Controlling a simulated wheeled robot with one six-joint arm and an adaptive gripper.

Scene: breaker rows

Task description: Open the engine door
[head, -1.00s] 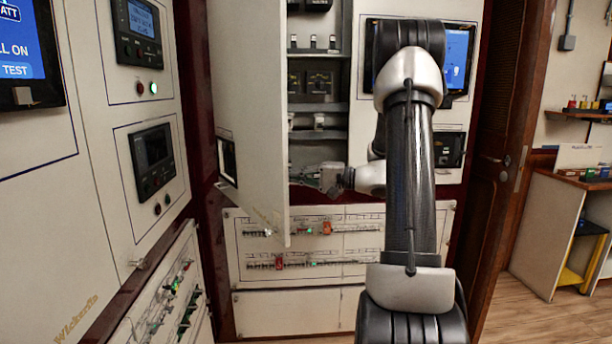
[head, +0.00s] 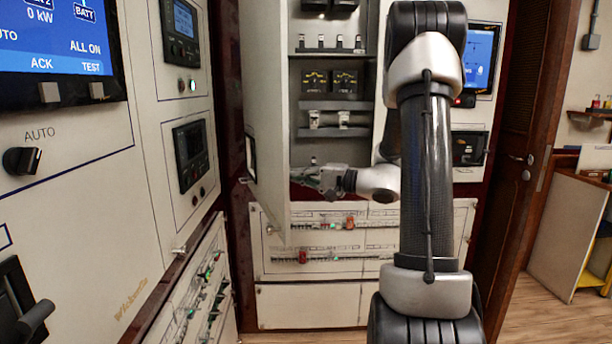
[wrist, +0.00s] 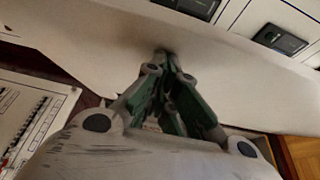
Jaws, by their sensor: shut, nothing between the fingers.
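The engine door, a tall cream panel (head: 264,110), stands swung out from the cabinet, hinged at its left, with shelves showing to its right. My gripper (head: 300,176) is at the opening, at the door's inner side near its lower part. In the wrist view my gripper (wrist: 163,58) has its fingers together and empty, with the tips against or very close to a pale panel surface (wrist: 100,45). Exact contact is hard to tell.
The open cabinet holds shelves with breakers and gauges (head: 330,82). Below is a panel of breaker rows (head: 350,240). A control wall (head: 75,190) with screens and a knob stands close on the left. A brown wooden door (head: 530,120) and wood floor lie to the right.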

